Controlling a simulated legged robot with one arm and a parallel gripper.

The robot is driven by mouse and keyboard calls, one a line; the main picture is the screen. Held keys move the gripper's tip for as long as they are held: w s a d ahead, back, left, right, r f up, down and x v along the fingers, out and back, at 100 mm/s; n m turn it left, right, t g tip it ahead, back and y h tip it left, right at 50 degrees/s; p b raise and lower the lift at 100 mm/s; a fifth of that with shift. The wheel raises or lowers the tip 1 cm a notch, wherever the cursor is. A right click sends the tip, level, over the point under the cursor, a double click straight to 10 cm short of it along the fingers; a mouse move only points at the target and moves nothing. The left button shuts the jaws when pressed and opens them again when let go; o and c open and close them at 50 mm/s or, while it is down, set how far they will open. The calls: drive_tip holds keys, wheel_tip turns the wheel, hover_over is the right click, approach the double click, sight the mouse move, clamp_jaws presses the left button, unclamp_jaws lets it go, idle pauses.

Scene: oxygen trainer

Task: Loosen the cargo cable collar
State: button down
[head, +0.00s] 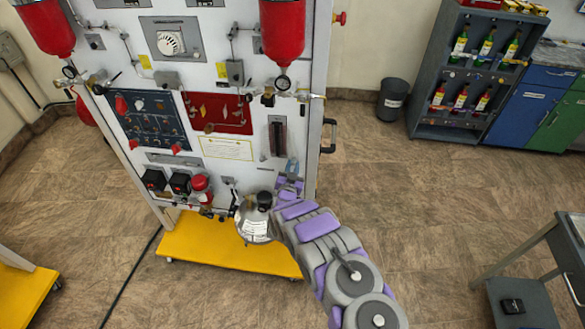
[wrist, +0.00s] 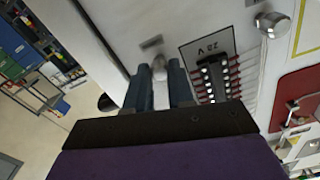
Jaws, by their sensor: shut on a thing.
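A small silvery round fitting (wrist: 160,67) stands out from the white panel in the wrist view. I take it for the cargo cable collar. The two dark blue fingers of my gripper (wrist: 160,84) are on either side of it, shut on it. Its lower part and any cable are hidden between the fingers. In the head view my gripper (head: 291,167) reaches the lower right part of the panel, and the collar itself cannot be made out there.
A dark terminal strip (wrist: 212,80) with red wires is close right of the fingers. The white trainer panel (head: 310,90) stands on a yellow base (head: 215,245). A silver canister (head: 255,222) is beside my arm. A black handle (head: 328,136) juts from the panel's right edge.

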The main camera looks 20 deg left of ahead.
drive_tip(key=shift+s+f, duration=0.15)
drive_tip(key=shift+f, duration=0.15)
drive_tip(key=c, duration=1.1)
unclamp_jaws()
drive_tip(key=shift+a, duration=0.2)
drive_tip(key=shift+o, duration=0.6)
drive_tip(key=shift+d+r, duration=0.1)
drive_tip(key=shift+r, duration=0.1)
drive_tip(key=shift+s+d, duration=0.25)
drive_tip(key=shift+s, duration=0.25)
drive_tip(key=p+v, duration=0.2)
drive_tip(key=v, duration=1.4)
drive_tip(key=shift+a, duration=0.25)
drive_tip(key=shift+f, duration=0.15)
